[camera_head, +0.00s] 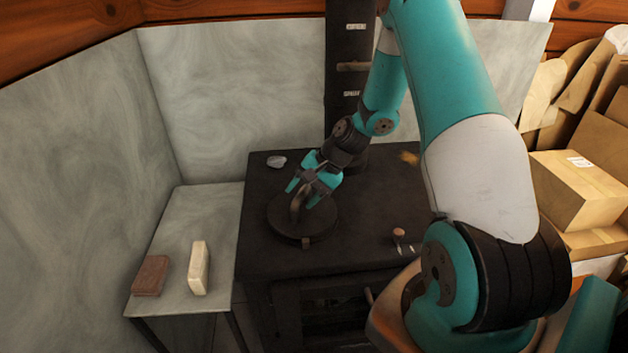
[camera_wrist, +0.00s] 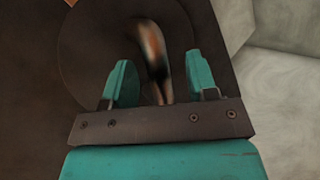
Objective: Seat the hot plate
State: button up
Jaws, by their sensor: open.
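The hot plate (camera_head: 284,222) is a dark round disc on top of the black stove (camera_head: 370,238). A brownish curved handle (camera_head: 296,207) rises from it, and a small tab shows at its front edge. I cannot tell whether the disc lies flush in the stove top. My gripper (camera_head: 305,196) is just above the disc with its teal fingers apart on either side of the handle. In the wrist view the handle (camera_wrist: 154,55) stands between the open fingers (camera_wrist: 158,78), with space on both sides. The disc (camera_wrist: 95,45) lies behind them.
A grey stone-like lump (camera_head: 276,161) lies at the stove's back left. A small knob-like piece (camera_head: 399,235) is at the right front. A side table (camera_head: 177,225) holds a brown block (camera_head: 151,275) and a cream block (camera_head: 199,268). Cardboard boxes (camera_head: 575,190) are stacked at right.

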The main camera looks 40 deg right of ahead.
jog(key=v, duration=1.7)
jog(key=shift+s+r, duration=0.15)
jog(key=shift+r, duration=0.05)
jog(key=s+a+r+n+g+h, duration=0.1)
jog(key=a+r+n, duration=0.25)
jog(key=a, duration=0.65)
jog(key=s+a+r+n+g, duration=0.1)
jog(key=a+r+n, duration=0.1)
jog(key=a+n, duration=0.5)
jog(key=s+a+r+n+g+h, duration=0.1)
jog(key=s+a+n, duration=0.7)
jog(key=s+a, duration=0.6)
jog(key=shift+s+a+r+g, duration=0.3)
jog(key=shift+r, duration=0.05)
